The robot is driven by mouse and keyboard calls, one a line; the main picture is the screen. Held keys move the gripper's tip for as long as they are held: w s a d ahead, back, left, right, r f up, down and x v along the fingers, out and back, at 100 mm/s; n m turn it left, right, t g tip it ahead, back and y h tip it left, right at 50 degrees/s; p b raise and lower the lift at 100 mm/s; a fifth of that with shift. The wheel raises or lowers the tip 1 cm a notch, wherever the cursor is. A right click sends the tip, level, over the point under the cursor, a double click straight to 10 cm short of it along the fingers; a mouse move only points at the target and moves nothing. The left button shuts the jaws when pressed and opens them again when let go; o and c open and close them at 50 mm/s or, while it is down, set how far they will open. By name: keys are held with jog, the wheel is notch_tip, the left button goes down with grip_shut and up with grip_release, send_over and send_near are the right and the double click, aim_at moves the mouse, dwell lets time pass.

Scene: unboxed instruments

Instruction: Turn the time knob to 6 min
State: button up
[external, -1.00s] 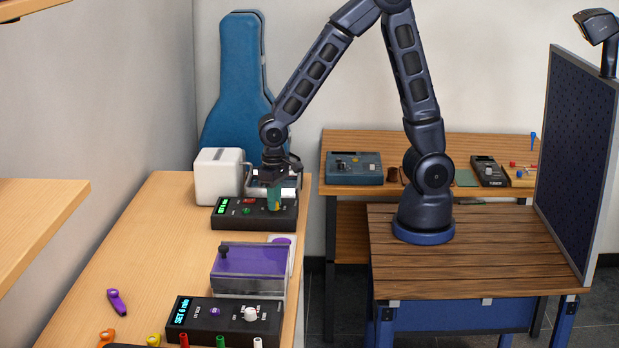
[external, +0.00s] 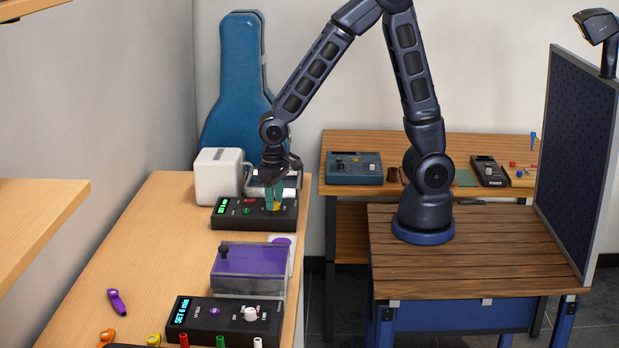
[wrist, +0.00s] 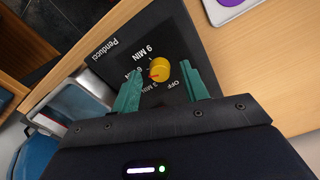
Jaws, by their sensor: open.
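The yellow time knob (wrist: 159,70) sits on a black instrument (wrist: 118,48) marked "Penducci", with OFF, 3, 6 and 9 MIN labels around it. Its red pointer mark faces the 6 label, which is partly hidden by a finger. In the external view the black instrument (external: 229,222) stands at the table's far end, with a lit green display (external: 222,209) that seems to read "SET 6", too small to be sure. My gripper (wrist: 160,83) is open, its green fingers on either side of the knob and apart from it. In the external view my gripper (external: 273,204) is just above the instrument.
A purple-lidded clear box (external: 250,260) stands in front of the instrument. Nearer is another black device (external: 200,317) with a white knob and a "SET 6 min" display. A white appliance (external: 217,176) stands behind. The table's left middle is clear.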

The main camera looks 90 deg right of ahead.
aim_at(275, 202)
notch_tip(275, 202, up, 10)
jog(key=shift+r, duration=0.15)
dwell(0.3)
jog(key=shift+r, duration=0.1)
